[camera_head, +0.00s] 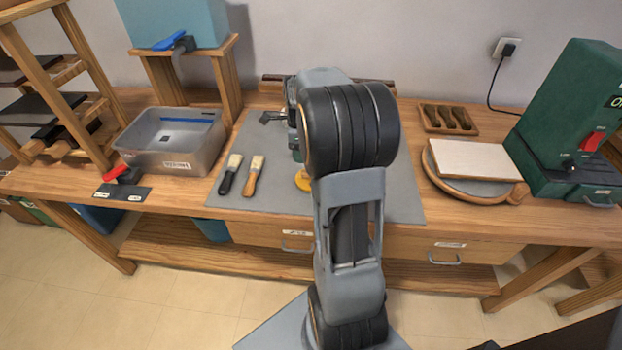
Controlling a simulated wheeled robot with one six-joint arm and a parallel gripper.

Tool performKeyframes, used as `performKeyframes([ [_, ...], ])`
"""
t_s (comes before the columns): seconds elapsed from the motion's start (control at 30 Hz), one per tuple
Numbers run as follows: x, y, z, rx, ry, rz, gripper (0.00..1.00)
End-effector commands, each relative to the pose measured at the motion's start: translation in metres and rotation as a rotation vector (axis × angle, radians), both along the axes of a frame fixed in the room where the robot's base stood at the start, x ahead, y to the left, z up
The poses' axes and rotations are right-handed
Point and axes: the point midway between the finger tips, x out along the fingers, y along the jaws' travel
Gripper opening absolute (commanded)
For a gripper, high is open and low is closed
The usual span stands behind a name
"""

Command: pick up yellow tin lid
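The yellow tin lid (301,181) lies on the grey mat (284,205) near the middle of the workbench. Its right side is hidden behind my arm. My arm rises from the bottom of the picture and bends over the mat.
Two brushes (242,176) lie left of the lid. A dark green item (293,133) is mostly hidden behind my arm. A grey bin (175,142) stands left. A round board with a pale slab (480,161) and a green machine (567,130) stand right.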

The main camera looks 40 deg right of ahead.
Motion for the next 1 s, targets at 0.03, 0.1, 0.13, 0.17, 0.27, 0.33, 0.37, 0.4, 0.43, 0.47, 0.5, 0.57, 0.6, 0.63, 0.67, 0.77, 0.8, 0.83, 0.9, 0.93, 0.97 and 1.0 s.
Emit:
performKeyframes([
  [0.03,0.0,0.0,-0.009,0.001,0.003,0.001,0.46],
  [0.1,0.0,0.0,-0.016,0.001,0.001,0.001,0.46],
  [0.13,0.0,0.0,-0.019,0.001,0.001,0.002,0.46],
  [0.17,0.0,0.0,-0.021,0.001,0.001,0.002,0.46],
  [0.27,0.0,0.0,-0.026,-0.001,-0.001,0.002,0.46],
  [0.33,0.0,0.0,-0.029,0.0,0.0,0.002,0.46],
  [0.37,-0.001,0.0,-0.031,0.001,0.001,0.002,0.46],
  [0.4,-0.001,0.0,-0.035,0.001,0.002,0.002,0.46],
  [0.43,-0.001,0.0,-0.039,0.001,0.002,0.002,0.46],
  [0.47,-0.002,0.0,-0.043,0.001,0.001,0.002,0.46],
  [0.5,-0.002,0.0,-0.049,0.001,0.003,0.002,0.46],
  [0.57,-0.003,0.0,-0.057,0.001,0.003,0.002,0.46],
  [0.6,-0.003,0.0,-0.063,0.001,0.002,0.002,0.46],
  [0.63,-0.003,0.0,-0.066,0.001,0.001,0.002,0.46],
  [0.67,-0.003,0.0,-0.069,0.001,0.001,0.002,0.46],
  [0.77,-0.003,0.0,-0.076,0.0,0.0,0.003,0.46],
  [0.8,-0.003,0.0,-0.078,0.0,0.0,0.003,0.46],
  [0.83,-0.003,0.0,-0.079,0.0,0.0,0.003,0.46],
  [0.9,-0.003,0.0,-0.08,0.0,0.0,0.003,0.46],
  [0.93,-0.003,0.0,-0.079,0.0,0.0,0.003,0.46],
  [0.97,-0.003,0.0,-0.079,-0.001,-0.001,0.003,0.46],
  [1.0,-0.003,0.0,-0.079,-0.001,-0.001,0.003,0.46],
])
